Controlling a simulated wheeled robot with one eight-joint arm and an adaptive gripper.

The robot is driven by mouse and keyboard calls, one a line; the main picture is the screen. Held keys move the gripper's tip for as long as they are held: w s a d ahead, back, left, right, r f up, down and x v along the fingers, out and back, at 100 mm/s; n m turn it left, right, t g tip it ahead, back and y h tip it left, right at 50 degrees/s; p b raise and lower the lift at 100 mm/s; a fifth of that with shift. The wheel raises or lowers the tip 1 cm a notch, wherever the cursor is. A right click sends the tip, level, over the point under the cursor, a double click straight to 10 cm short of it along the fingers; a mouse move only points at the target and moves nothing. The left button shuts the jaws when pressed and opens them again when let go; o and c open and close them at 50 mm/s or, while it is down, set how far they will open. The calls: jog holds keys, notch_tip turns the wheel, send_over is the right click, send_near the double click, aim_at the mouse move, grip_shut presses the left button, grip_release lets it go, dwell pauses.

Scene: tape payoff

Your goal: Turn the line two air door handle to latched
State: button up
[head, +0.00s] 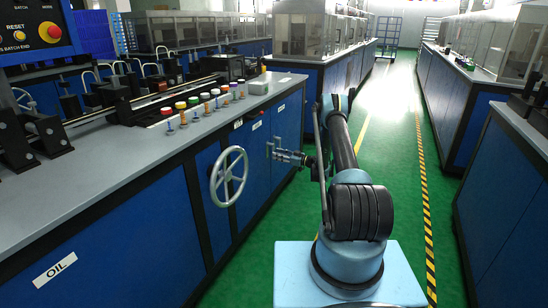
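A small silver handle (270,149) shows on the blue cabinet side, right of the large handwheel. It is small in the head view, and I cannot read its angle or whether it is latched. My gripper (280,155) is at the end of my arm, pointing left at the cabinet side, close to the handle. I cannot tell whether it touches the handle. The fingers are too small to show whether they are open or shut. The small white labels near the handle are too small to read.
A grey handwheel (228,176) sticks out from the cabinet (160,235) left of the handle. Several coloured knobs stand on the counter (100,165) above. The green floor aisle (395,160) is open to the right, with another blue cabinet row (510,190) beyond it.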

jog(key=v, duration=0.8)
